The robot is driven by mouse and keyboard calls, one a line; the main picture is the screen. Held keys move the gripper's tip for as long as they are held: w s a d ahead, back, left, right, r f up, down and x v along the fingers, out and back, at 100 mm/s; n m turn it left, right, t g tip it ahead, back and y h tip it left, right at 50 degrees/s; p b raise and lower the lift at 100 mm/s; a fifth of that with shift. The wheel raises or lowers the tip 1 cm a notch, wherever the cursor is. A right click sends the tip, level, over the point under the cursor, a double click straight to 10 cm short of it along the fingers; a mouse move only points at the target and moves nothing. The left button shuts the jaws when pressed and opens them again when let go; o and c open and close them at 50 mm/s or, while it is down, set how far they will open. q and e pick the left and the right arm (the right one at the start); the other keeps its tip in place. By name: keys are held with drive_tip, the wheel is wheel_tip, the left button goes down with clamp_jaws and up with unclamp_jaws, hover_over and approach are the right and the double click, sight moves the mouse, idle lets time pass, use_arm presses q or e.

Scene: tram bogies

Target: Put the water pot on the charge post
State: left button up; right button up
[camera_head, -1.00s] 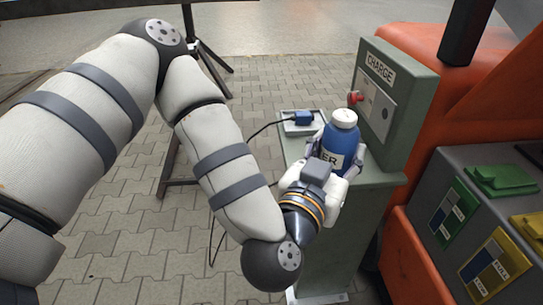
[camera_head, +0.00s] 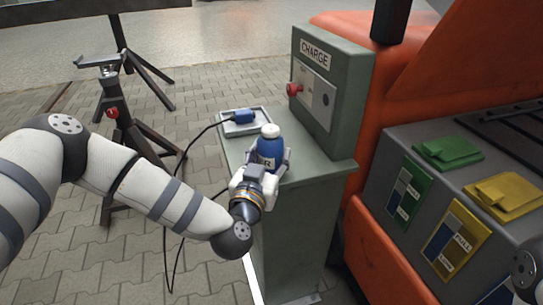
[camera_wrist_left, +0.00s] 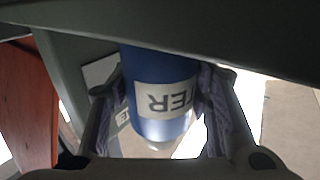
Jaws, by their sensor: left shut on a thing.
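The water pot (camera_head: 269,149) is a blue bottle with a white cap and a white label. It is upright at the near side of the green-grey charge post (camera_head: 314,165), over or on its flat shelf; I cannot tell whether its base touches. My left gripper (camera_head: 265,168) is shut around the pot. In the left wrist view the pot (camera_wrist_left: 163,118) sits between both fingers (camera_wrist_left: 163,105), its label partly readable. Only a part of my right arm shows at the right edge in the head view; its gripper is out of view.
A tray (camera_head: 246,128) with a blue plug (camera_head: 243,117) and black cable lies on the shelf's left. A red knob (camera_head: 293,89) juts from the CHARGE panel. An orange body and a grey box (camera_head: 447,200) with green and yellow lids stand right. A black stand (camera_head: 112,110) stands left.

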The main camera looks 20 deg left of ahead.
use_arm(q)
drive_tip(key=shift+r, duration=0.2)
drive_tip(key=shift+f, duration=0.25)
drive_tip(key=o, duration=1.3)
drive_tip(key=shift+o, duration=0.3)
drive_tip(key=shift+r, duration=0.15)
